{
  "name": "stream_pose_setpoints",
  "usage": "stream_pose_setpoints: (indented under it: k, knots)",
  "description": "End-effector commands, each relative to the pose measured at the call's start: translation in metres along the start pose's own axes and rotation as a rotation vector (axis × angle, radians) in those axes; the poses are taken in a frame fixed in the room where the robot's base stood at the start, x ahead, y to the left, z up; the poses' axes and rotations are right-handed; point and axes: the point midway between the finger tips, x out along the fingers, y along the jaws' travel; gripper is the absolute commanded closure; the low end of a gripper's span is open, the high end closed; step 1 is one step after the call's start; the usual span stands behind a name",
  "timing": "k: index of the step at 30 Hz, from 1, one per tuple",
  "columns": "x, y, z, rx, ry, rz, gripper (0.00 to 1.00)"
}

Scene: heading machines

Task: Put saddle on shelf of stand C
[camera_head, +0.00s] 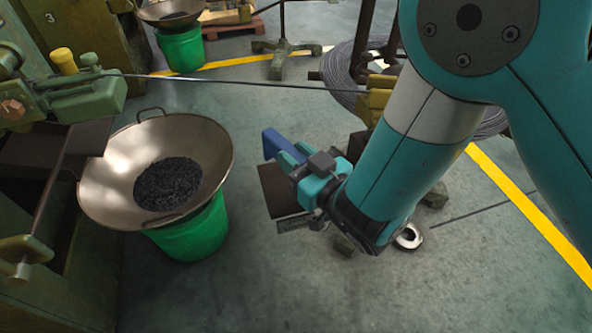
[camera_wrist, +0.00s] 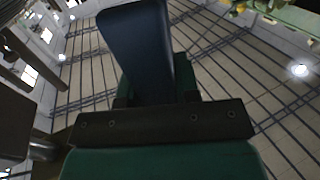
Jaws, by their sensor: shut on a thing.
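My gripper (camera_head: 291,160) hangs in the middle of the head view, its teal jaws shut on a blue piece (camera_head: 275,143), which I take to be the saddle. In the wrist view the same piece (camera_wrist: 138,45) shows dark blue, standing up beyond the dark bar of the gripper. A brown plate with a pale metal edge (camera_head: 279,192) shows just below the gripper; I cannot tell if it is the shelf or touches the saddle. A stand with a yellow head (camera_head: 374,104) is behind my arm, largely hidden. No letter C is readable.
A wide metal pan (camera_head: 112,172) with dark small parts sits on a green bucket (camera_head: 193,232) at the left, beside a green machine (camera_head: 85,95). A thin wire (camera_head: 230,81) runs from the machine to the yellow head. A wire coil (camera_head: 345,75) lies behind. The front floor is clear.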

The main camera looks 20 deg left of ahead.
Motion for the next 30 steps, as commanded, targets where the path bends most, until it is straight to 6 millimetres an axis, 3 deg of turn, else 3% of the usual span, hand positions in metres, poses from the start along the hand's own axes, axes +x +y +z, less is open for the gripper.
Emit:
stream_pose_setpoints:
  k: [1,4,16,17,20,30]
  knots:
    - [0.000,0.000,0.013,0.001,-0.004,0.001,0.98]
    - [0.000,0.000,0.028,0.000,-0.002,0.000,0.98]
    - [0.000,0.000,0.033,0.000,0.000,0.000,0.98]
    - [0.000,0.000,0.033,0.000,-0.001,0.000,0.66]
    - [0.000,0.000,0.032,0.000,-0.001,0.000,0.45]
    - [0.000,0.000,0.026,0.000,0.000,0.000,0.45]
